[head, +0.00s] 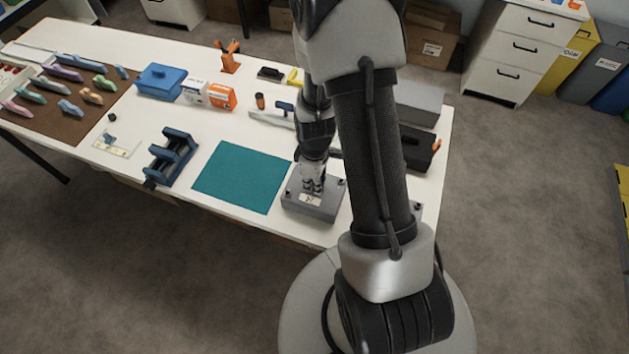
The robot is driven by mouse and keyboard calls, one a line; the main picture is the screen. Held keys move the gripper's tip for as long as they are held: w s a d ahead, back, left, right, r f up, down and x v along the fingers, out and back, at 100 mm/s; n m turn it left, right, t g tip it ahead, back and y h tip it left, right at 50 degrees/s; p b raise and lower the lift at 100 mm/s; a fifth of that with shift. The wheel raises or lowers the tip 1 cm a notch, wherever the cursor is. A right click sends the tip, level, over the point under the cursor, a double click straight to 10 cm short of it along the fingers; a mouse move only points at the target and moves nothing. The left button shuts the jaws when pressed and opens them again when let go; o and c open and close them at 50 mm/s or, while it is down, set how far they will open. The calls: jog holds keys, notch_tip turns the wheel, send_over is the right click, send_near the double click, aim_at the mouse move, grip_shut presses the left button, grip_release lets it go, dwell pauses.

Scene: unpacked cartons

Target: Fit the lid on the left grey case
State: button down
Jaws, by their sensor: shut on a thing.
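The left grey case (312,212) stands on the white table near its front edge, right of the teal mat. A flat grey lid (327,203) with small dark knobs and a white label appears over it. My gripper (312,188) points down at the middle of this lid and is shut on it. Its fingertips and the gripped part are small and partly hidden. I cannot tell whether the lid is seated or slightly raised. A bit of another grey case (416,211) shows right of my arm, which hides most of it.
The teal mat (242,177) lies bare left of the case. A blue vice-like fixture (172,157) stands farther left. A blue lidded box (160,82), small cartons (209,94) and a black toolbox (419,148) stand farther back. My arm blocks the right part of the table.

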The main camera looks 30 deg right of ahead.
jog(key=c, duration=1.6)
grip_release()
jog(key=shift+f, duration=0.1)
jog(key=shift+o, duration=0.2)
notch_tip(320, 180, up, 12)
jog(key=s+a+r+m+t, duration=0.25)
jog(key=a+r, duration=0.25)
jog(key=r, duration=0.8)
jog(key=s+a+r+m+t, duration=0.2)
jog(key=s+a+r+m, duration=0.3)
jog(key=s+r, duration=0.3)
jog(key=s, duration=0.3)
jog(key=shift+a+r, duration=0.15)
jog(key=shift+a, duration=0.2)
